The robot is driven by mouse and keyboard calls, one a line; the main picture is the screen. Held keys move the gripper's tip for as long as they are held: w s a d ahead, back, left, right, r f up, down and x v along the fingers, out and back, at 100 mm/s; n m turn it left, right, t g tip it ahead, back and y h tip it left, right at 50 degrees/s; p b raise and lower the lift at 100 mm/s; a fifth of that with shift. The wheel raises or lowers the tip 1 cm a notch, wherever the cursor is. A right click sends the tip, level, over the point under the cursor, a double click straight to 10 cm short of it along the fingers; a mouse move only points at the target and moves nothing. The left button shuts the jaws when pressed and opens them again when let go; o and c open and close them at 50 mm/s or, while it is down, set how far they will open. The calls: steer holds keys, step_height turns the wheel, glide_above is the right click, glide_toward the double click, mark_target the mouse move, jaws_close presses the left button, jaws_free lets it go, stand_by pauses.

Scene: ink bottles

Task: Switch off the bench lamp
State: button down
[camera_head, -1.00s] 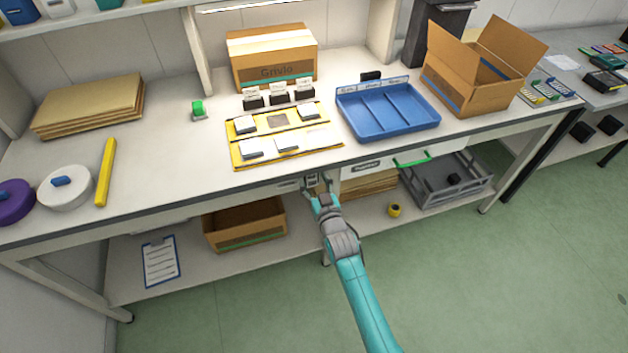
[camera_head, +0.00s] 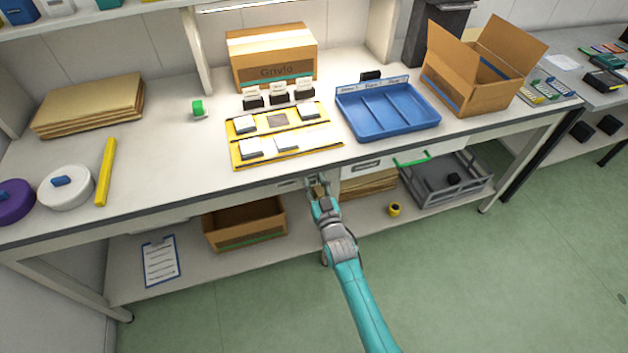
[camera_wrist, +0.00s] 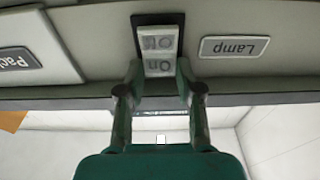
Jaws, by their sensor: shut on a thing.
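The lamp switch (camera_wrist: 158,45) is a pale rocker in a dark frame, marked Off and On, upside down in the wrist view. A plate reading "Lamp" (camera_wrist: 234,47) is beside it. My gripper (camera_wrist: 160,85) has one finger on each side of the switch's On end and is shut on it; it also shows at the bench's front edge in the head view (camera_head: 318,186). The fingers hide part of the switch's lower end. A bright lamp strip (camera_head: 250,5) shows under the shelf at the top of the head view.
Above my gripper, the bench holds a yellow board (camera_head: 238,158) with white blocks and a blue tray (camera_head: 388,132). A cardboard box (camera_head: 212,240) sits on the lower shelf. Green floor is open in front.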

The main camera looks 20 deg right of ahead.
steer(key=shift+s+f+t, duration=0.1)
steer(key=shift+f+t, duration=0.15)
steer(key=shift+t, duration=0.75)
steer(key=c, duration=0.8)
jaws_free()
steer(key=shift+o, duration=0.2)
steer(key=v, duration=1.2)
steer(key=shift+f, duration=0.1)
